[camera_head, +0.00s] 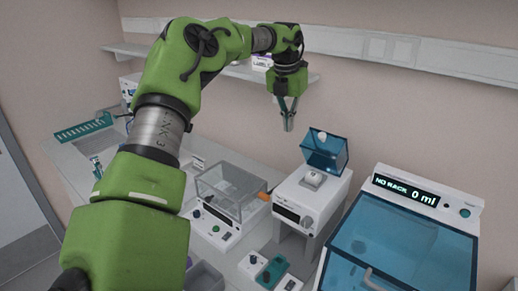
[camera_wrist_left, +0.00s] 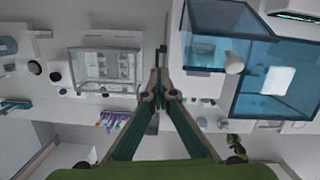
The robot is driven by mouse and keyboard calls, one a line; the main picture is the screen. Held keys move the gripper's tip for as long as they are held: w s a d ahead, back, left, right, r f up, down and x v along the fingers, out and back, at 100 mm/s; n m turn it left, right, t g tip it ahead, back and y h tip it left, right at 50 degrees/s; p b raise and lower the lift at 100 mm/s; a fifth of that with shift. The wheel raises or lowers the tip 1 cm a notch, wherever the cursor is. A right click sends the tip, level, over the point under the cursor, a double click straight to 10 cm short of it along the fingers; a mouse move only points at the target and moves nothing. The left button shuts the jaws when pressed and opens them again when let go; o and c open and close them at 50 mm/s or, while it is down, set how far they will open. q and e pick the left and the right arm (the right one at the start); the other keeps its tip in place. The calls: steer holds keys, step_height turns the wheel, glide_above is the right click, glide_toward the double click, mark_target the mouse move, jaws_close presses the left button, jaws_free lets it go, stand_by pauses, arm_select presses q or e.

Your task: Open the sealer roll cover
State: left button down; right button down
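The sealer (camera_head: 310,200) is a white device with a blue see-through roll cover (camera_head: 325,152) on top. The cover stands tilted up, apart from the white body, with a pale knob (camera_head: 322,136) on it. In the left wrist view the cover (camera_wrist_left: 222,25) is at the top right, with the knob (camera_wrist_left: 234,64) at its lower edge. My left gripper (camera_head: 288,123) is in the air, above and left of the cover, and touches nothing. Its fingertips (camera_wrist_left: 158,88) meet with nothing visible between them. My right gripper is not in view.
A blue-lidded machine (camera_head: 405,240) reading "NO RACK 0 ml" stands right of the sealer. A clear-lidded device (camera_head: 228,188) stands to its left. A teal rack (camera_head: 83,127) lies at the far left.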

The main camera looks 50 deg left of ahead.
arm_select(q)
steer(key=shift+w+d, duration=0.25)
steer(key=shift+d, duration=0.25)
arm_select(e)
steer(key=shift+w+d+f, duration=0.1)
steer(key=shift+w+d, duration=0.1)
arm_select(q)
steer(key=shift+s+a, duration=0.15)
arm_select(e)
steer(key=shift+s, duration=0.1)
arm_select(q)
steer(key=shift+w+d, duration=0.25)
steer(key=shift+d, duration=0.05)
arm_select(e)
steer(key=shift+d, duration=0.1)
